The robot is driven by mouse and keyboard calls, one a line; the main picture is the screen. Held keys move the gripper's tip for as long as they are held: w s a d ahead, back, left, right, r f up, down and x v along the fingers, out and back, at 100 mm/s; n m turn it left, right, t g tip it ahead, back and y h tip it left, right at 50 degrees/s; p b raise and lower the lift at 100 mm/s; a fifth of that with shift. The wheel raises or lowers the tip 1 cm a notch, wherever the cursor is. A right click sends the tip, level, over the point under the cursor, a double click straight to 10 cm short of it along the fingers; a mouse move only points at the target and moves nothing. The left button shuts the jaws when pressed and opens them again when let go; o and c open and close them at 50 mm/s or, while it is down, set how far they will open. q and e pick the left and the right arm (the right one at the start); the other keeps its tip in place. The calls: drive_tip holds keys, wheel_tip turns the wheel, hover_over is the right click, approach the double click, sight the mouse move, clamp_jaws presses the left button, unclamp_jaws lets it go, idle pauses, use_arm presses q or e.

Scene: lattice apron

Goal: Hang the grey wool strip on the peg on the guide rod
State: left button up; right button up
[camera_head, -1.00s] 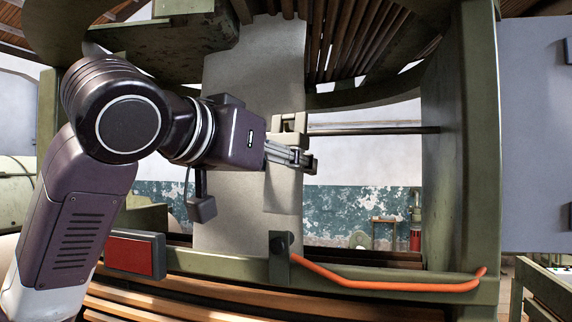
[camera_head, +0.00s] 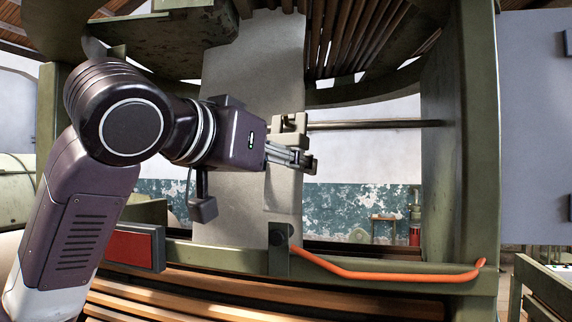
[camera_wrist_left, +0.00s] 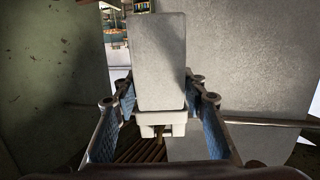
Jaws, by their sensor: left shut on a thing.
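The grey wool strip (camera_head: 283,190) hangs from my left gripper (camera_head: 300,158) in the head view, in front of a wide grey sheet. In the left wrist view the strip (camera_wrist_left: 158,60) stands between the two blue-padded fingers of the left gripper (camera_wrist_left: 160,118). The gripper is shut on it. A pale notched block (camera_head: 289,128) sits at the strip's upper end, level with the guide rod (camera_head: 375,124). The rod (camera_wrist_left: 265,122) passes close to the block in the wrist view. I cannot make out the peg separately, nor whether block and rod touch. My right gripper is not in view.
The wide grey sheet (camera_head: 252,65) hangs just behind the gripper. A green post (camera_head: 470,150) stands at right. An orange bar (camera_head: 395,277) and a green crossbeam (camera_head: 220,258) run below. Dark slats (camera_head: 350,40) are above. Open space lies right of the strip.

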use_arm(q)
drive_tip(key=o, duration=1)
drive_tip(key=shift+o, duration=0.2)
